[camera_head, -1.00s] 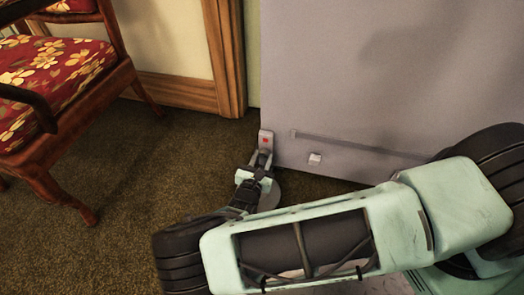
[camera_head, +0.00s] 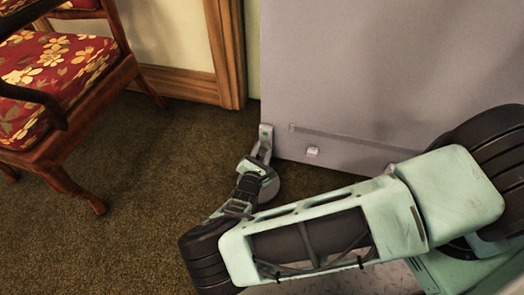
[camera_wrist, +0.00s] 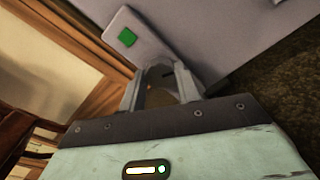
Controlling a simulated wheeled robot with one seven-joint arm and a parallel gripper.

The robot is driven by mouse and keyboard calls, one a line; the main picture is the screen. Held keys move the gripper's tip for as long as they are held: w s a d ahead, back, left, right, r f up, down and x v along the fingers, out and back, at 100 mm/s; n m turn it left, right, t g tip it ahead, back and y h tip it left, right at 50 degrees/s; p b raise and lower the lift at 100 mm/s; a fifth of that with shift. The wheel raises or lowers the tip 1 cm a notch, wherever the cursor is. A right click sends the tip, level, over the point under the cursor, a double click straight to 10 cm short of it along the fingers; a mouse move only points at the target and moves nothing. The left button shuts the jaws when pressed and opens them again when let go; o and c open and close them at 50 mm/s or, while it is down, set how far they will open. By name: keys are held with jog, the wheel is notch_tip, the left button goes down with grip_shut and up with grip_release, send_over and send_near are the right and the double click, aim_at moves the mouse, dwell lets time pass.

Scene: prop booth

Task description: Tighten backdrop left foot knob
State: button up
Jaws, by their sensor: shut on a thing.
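The backdrop (camera_head: 380,70) is a large pale grey upright panel. At its lower left corner is the left foot's grey bracket (camera_head: 266,130), which bears a small green square. The green square (camera_wrist: 128,37) shows larger in the wrist view, on the grey plate just beyond the fingers. My gripper (camera_head: 261,156) is at this foot, low above the carpet. In the wrist view my gripper's two grey fingers are closed around the knob (camera_wrist: 160,90), which is dim and mostly hidden between them.
A wooden chair (camera_head: 60,80) with a red floral seat stands at the left. A wooden door frame (camera_head: 228,50) and wall are behind. A small pale block (camera_head: 313,152) sits low on the backdrop's face. Brown carpet (camera_head: 140,200) is clear between chair and foot.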

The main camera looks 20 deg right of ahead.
jog(key=shift+d, duration=0.1)
jog(key=o, duration=1)
jog(key=shift+s, duration=0.1)
jog(key=shift+s+a+r, duration=0.1)
jog(key=shift+s+a, duration=0.2)
jog(key=shift+a, duration=0.1)
jog(key=p+v, duration=0.2)
jog(key=v, duration=0.6)
jog(key=p+v, duration=0.2)
jog(key=v, duration=0.6)
jog(key=shift+s+a+f, duration=0.1)
jog(key=shift+s+f, duration=0.1)
jog(key=shift+r, duration=0.1)
